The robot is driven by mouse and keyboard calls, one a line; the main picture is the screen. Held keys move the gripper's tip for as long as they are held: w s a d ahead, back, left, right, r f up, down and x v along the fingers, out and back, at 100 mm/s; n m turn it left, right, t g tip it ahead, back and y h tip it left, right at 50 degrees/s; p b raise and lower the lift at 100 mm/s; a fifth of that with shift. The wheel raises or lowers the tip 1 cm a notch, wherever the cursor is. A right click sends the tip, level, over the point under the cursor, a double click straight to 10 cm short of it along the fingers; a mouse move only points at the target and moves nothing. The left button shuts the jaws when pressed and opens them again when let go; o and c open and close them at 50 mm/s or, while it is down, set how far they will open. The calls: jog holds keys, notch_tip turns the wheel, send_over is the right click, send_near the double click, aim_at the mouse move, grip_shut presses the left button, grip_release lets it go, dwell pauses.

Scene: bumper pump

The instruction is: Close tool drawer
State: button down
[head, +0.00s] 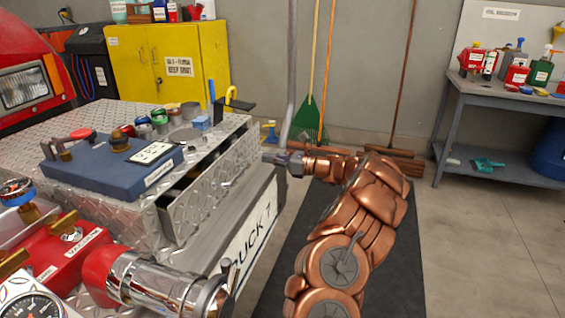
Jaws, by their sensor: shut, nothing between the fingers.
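The tool drawer (212,194) has a silver diamond-plate front on the right side of the truck's bumper, in the head view. It stands partly open: a dark gap shows between its front and the bumper body, and little of its inside can be seen. My gripper (270,158) is shut and empty. Its fingertips point left, at the far right end of the drawer front. I cannot tell whether they touch it.
A blue box (112,170) and several caps and fittings lie on the bumper top (60,128). A red valve with a chrome nozzle (150,280) sticks out in front. A yellow cabinet (170,62) stands behind.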

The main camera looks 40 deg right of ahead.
aim_at(245, 154)
jog(key=x, duration=0.6)
dwell(0.3)
